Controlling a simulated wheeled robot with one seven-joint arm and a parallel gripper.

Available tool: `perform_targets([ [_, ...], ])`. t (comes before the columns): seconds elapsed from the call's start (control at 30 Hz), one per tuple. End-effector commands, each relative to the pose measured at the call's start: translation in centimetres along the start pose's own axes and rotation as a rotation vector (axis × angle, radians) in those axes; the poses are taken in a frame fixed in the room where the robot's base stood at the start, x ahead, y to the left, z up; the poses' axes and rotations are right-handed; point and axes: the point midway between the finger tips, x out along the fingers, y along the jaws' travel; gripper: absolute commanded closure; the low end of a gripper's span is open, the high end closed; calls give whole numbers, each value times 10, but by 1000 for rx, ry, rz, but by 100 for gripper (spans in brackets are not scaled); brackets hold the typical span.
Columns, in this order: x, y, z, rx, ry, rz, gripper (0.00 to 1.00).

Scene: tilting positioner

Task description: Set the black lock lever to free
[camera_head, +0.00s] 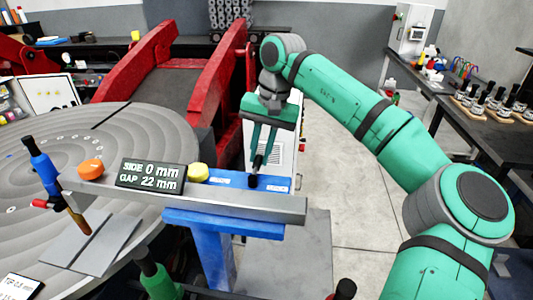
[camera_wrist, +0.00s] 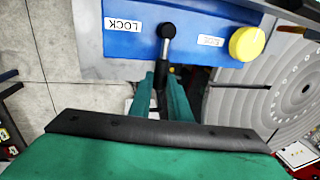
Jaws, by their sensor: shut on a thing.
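The black lock lever (camera_head: 258,162) stands on a blue plate (camera_wrist: 140,45). It also shows in the wrist view (camera_wrist: 163,60), with a round end at the plate between a white LOCK label (camera_wrist: 123,25) and a second, upside-down white label (camera_wrist: 210,41) that seems to read FREE. My gripper (camera_head: 260,150) comes down from above and is shut on the lever's shaft. In the wrist view its green fingers (camera_wrist: 161,80) lie on both sides of the shaft. The fingers hide part of the shaft, so its exact tilt is hard to tell.
A black display (camera_head: 150,177) reads SIDE 0 mm, GAP 22 mm. An orange knob (camera_head: 90,168) and a blue-handled tool (camera_head: 42,165) stand further left, by the large grey disc (camera_head: 130,130). Red frames rise behind.

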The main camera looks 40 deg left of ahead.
Motion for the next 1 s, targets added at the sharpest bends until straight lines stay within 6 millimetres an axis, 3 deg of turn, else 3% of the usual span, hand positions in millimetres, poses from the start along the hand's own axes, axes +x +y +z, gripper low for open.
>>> perform_targets([
  [0.57,1,-3,4,-34,-17,1,100],
  [0.6,2,-3,4,-34,-18,1,74],
  [0.63,1,-2,4,-33,-17,1,66],
  [1.0,-2,-1,1,-28,-10,1,64],
])
